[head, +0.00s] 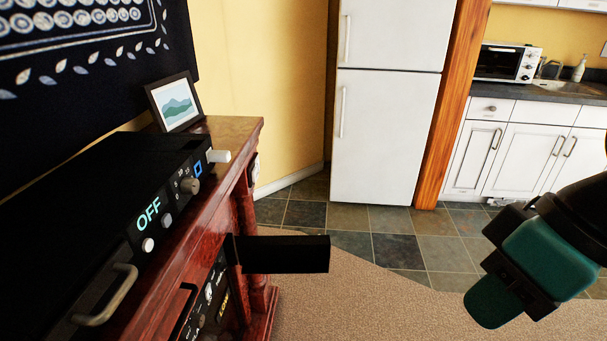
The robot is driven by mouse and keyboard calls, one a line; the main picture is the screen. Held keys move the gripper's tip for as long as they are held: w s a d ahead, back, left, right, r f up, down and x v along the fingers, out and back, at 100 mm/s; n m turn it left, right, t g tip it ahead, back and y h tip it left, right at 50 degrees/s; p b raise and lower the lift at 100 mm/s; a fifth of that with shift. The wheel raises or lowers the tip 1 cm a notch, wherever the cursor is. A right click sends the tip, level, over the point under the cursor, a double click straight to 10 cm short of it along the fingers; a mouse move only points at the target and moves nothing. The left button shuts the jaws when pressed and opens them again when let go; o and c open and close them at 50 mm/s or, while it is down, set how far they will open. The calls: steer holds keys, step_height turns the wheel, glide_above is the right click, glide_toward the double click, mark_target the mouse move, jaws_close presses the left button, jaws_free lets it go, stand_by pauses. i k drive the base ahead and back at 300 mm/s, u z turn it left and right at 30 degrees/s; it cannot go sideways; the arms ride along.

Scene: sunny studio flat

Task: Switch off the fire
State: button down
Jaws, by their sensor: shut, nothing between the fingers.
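A dark red wooden cabinet (254,133) stands at the left in the head view. A lower black unit (208,302) in the cabinet front has small knobs and a yellow LOW display (224,303). A black flap (285,254) sticks out beside it to the right. My teal and black gripper (490,302) is at the right, shut, empty and well apart from the cabinet. No flames show, and I cannot tell which unit is the fire.
A framed picture (174,102) stands on the cabinet's far end. A white fridge (387,100) stands at the back. White kitchen cupboards (515,160) and a microwave (506,62) are at the back right. Carpet (345,305) and tiled floor between cabinet and gripper are clear.

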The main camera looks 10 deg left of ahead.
mark_target(207, 291)
steer(key=z, duration=0.25)
steer(key=i, duration=4.75)
steer(key=u, duration=4.75)
steer(key=i, duration=0.55)
